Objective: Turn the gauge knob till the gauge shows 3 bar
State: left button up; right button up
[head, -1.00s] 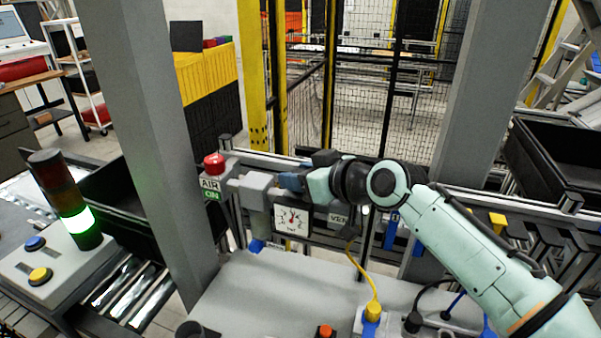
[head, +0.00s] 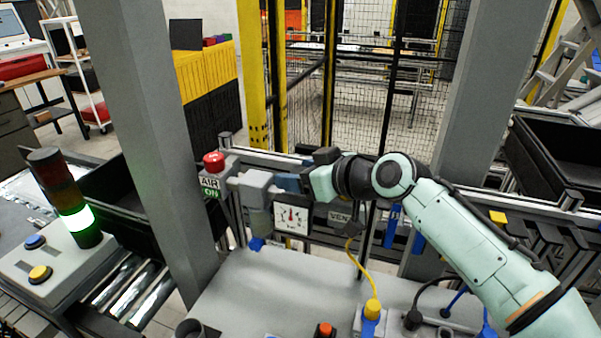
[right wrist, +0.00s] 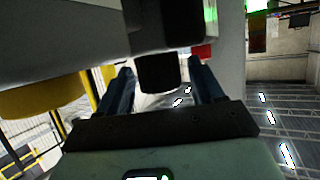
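The gauge (head: 291,218) is a white square dial with a red needle pointing roughly upward; its figures are too small to read. It sits at the front of the grey air unit (head: 254,187). My right gripper (head: 284,183) is beside this unit, above the gauge, in the head view. In the right wrist view a dark round knob (right wrist: 159,73) stands between the two fingers of the gripper (right wrist: 163,84), with a gap visible on each side. The fingers are open. The knob is hidden in the head view. My left gripper is not in view.
A red knob (head: 213,161) tops the AIR ON valve, left of the unit. A grey post (head: 150,130) rises at left. The signal tower (head: 66,200) glows green. A yellow plug and cable (head: 373,308) stand on the grey tabletop (head: 250,290).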

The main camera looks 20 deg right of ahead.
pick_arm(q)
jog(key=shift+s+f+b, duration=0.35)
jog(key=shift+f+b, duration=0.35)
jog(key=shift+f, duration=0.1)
pick_arm(e)
jog(key=v, duration=1.3)
jog(key=shift+s, duration=0.25)
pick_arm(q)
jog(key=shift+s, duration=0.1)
